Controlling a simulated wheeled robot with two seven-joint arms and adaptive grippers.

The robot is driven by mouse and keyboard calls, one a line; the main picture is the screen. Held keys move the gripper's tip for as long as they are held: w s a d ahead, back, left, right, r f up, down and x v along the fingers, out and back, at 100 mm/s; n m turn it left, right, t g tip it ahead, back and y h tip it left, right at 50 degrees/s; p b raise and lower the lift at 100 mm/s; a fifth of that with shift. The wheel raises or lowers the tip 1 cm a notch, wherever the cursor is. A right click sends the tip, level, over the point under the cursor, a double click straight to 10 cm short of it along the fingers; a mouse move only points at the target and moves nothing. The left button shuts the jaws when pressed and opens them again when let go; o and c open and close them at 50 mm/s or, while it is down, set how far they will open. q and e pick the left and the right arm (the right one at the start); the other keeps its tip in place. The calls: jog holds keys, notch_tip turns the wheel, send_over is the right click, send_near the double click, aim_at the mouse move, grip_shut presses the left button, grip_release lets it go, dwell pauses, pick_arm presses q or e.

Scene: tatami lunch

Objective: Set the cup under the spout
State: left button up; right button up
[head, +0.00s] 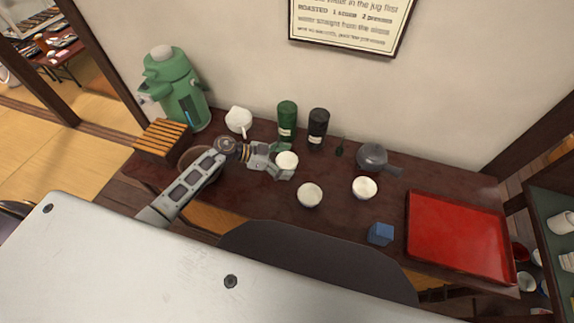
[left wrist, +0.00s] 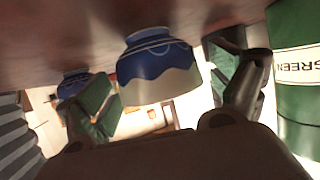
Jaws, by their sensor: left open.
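A cup (head: 287,160) stands on the dark table, with a pale inside in the head view. In the left wrist view the cup (left wrist: 158,72) shows a blue and cream outside. My left gripper (head: 284,163) is open, with its fingers on either side of this cup; contact cannot be told. The gripper's green-padded fingers (left wrist: 170,95) also show in the left wrist view. A green dispenser (head: 182,95) stands at the back left; its spout is too small to make out clearly. My right gripper is not in view.
A slatted wooden stand (head: 163,138) is in front of the dispenser. A white jug (head: 239,120), green canister (head: 287,118) and black canister (head: 318,124) stand behind the gripper. Two more cups (head: 310,195) (head: 365,188), a grey teapot (head: 372,157), blue block (head: 381,234) and red tray (head: 411,225) lie rightward.

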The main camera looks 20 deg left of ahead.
aim_at(287, 166)
pick_arm(q)
jog(key=shift+c, duration=0.3)
jog(key=c, duration=1.2)
jog(key=shift+r, duration=0.1)
notch_tip(287, 166, up, 10)
jog(key=p, duration=0.1)
jog(key=shift+p, duration=0.3)
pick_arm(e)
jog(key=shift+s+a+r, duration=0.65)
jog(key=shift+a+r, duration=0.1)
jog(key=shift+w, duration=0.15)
